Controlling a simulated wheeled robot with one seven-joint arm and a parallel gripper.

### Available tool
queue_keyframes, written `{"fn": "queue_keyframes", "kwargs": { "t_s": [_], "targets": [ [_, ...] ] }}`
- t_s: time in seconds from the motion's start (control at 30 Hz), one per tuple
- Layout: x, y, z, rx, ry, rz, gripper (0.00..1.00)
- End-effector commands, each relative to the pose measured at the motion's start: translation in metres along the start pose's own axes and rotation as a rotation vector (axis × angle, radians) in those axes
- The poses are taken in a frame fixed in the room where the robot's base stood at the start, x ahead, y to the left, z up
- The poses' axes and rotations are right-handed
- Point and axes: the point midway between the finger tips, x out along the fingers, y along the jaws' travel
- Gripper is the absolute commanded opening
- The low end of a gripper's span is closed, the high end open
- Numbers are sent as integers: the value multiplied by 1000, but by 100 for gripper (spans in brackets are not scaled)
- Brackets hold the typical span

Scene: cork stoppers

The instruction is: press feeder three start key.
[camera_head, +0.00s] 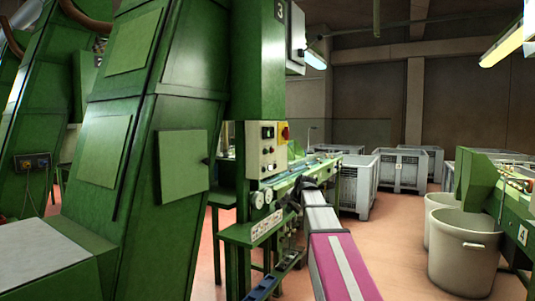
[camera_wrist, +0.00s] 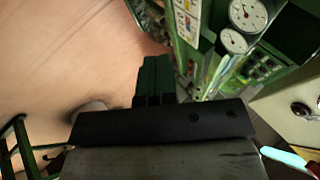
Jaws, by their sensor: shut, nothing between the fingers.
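The feeder marked with a 3 plate (camera_head: 280,11) is a tall green machine. Its cream control panel (camera_head: 268,149) carries small buttons and black knobs, with a red knob on yellow (camera_head: 285,133) at its right side. The labels are too small to read, so I cannot tell which is the start key. My gripper (camera_wrist: 154,62) shows in the wrist view with its dark fingers shut together and empty. In the head view my arm reaches toward the machine, below and right of the panel, and the fingertips cannot be made out. A cream panel edge (camera_wrist: 290,112) shows at right in the wrist view.
Two white round gauges (camera_wrist: 240,28) sit on the green machine frame near my gripper. A green bench (camera_head: 305,172) runs behind my arm. Grey crates (camera_head: 402,170) and a large round bin (camera_head: 463,252) stand to the right. Orange floor is open between them.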

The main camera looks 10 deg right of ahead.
Motion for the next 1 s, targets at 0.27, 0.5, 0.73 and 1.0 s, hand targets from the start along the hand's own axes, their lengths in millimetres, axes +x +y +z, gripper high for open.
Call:
{"fn": "queue_keyframes", "kwargs": {
  "t_s": [0.27, 0.5, 0.73, 1.0],
  "targets": [
    [-53, -60, -46, 113, 46, -105, 0],
    [-104, -108, -79, 207, 73, -197, 0],
    [-146, -140, -101, 277, 87, -267, 0],
    [-164, -153, -108, 305, 90, -295, 0]
  ]
}}
